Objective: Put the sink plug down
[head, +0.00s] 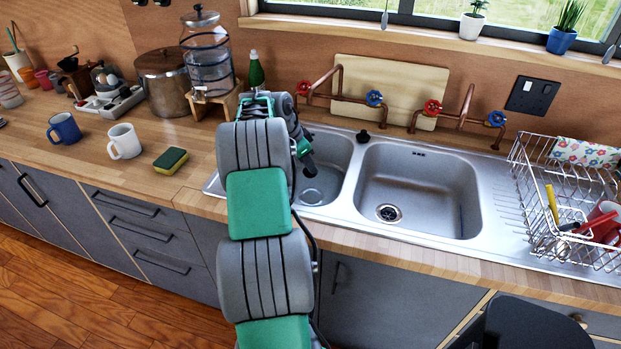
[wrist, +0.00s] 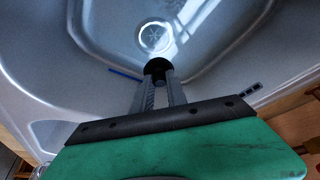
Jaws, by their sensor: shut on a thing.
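My gripper (wrist: 158,82) is shut on a small black, rounded thing (wrist: 157,65), which looks like the sink plug. In the wrist view it is over the left basin, with the round metal drain (wrist: 155,37) just beyond the plug. The held plug cannot be made out there. A second black, plug-like piece (head: 362,136) stands on the sink's rear ledge between the basins.
The right basin (head: 418,185) is empty. A wire dish rack (head: 530,185) with red and yellow items stands on the drainer. Copper pipes with red and blue taps (head: 432,107) rise behind the sink. A sponge (head: 171,160), mugs (head: 124,141) and a glass dispenser (head: 207,55) stand left.

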